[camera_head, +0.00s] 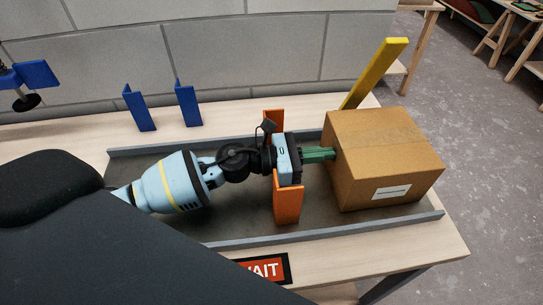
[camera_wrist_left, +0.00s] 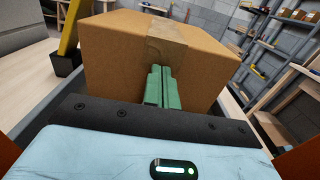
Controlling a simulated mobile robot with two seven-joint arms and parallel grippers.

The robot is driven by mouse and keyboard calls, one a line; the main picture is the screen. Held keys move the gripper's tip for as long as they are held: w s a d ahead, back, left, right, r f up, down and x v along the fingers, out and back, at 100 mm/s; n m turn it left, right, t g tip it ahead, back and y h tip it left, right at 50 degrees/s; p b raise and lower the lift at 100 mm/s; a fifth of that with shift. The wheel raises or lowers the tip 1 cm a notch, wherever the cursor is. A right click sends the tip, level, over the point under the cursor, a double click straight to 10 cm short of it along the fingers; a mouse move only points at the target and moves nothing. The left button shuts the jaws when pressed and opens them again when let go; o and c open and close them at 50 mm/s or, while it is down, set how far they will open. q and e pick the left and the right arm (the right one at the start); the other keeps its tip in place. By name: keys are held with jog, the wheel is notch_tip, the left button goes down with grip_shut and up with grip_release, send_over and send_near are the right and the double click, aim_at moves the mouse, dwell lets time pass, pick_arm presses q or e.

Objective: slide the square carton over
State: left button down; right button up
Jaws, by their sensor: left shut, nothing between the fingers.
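The square carton (camera_head: 382,150) is a brown taped box with a white label on its near side. It stands at the right end of a grey channel with low side rails (camera_head: 330,233). My left gripper (camera_head: 332,154) is shut with nothing between its green fingers. Its fingertips are at the carton's left face, and they appear to touch it. In the left wrist view the carton (camera_wrist_left: 120,50) fills the upper middle, with the shut fingers (camera_wrist_left: 161,85) in front of its face. My right gripper is not in view.
Two orange battens (camera_head: 288,205) stand on either side of my left wrist. A yellow batten (camera_head: 375,72) leans behind the carton. Blue brackets (camera_head: 188,104) stand at the back of the table. A WAIT sign (camera_head: 265,269) lies at the front. The table's right edge is close beyond the carton.

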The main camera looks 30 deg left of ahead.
pick_arm(q)
jog(key=shift+s+a+f, duration=0.15)
jog(key=shift+s+a, duration=0.15)
jog(key=shift+a, duration=0.1)
jog(key=b+v, duration=0.2)
jog(key=v, duration=0.4)
jog(key=shift+s+a, duration=0.2)
jog(key=shift+r, duration=0.2)
